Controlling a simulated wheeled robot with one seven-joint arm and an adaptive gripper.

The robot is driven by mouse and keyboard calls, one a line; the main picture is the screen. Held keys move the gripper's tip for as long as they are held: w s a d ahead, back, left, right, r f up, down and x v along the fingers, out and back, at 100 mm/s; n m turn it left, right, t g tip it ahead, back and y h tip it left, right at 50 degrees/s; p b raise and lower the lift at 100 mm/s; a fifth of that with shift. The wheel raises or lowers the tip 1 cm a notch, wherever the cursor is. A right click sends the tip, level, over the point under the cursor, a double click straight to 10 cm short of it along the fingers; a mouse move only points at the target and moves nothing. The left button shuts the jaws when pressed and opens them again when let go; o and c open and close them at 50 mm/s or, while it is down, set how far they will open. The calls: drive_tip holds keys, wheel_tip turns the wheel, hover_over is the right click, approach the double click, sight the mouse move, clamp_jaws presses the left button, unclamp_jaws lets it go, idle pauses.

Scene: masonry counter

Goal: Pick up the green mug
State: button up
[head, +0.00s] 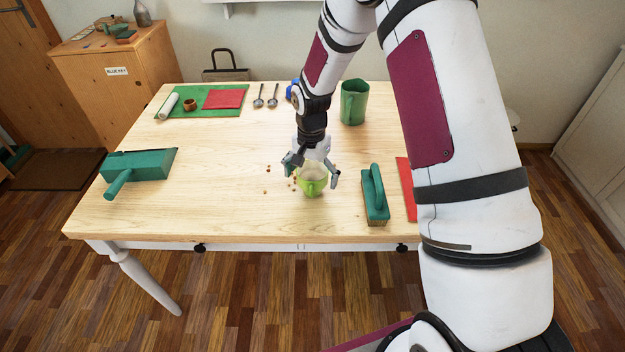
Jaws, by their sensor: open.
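The green mug (312,187) stands upright on the light wooden table, near its front edge. It is light green with a pale inside, and its handle faces the camera. My gripper (312,177) is open and points down at the mug, with one finger to the left of it and one to the right. The gripper's palm is above the mug and hides part of its far rim. I cannot tell whether either finger touches the mug.
A green float (374,194) stands close to the right of the mug, beside a red sheet (406,186). A green pitcher (353,103) is behind. Small brown crumbs (267,168) lie to the left.

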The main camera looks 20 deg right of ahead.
drive_tip(key=shift+f, duration=0.9)
drive_tip(key=shift+c, duration=0.2)
drive_tip(key=c, duration=1.4)
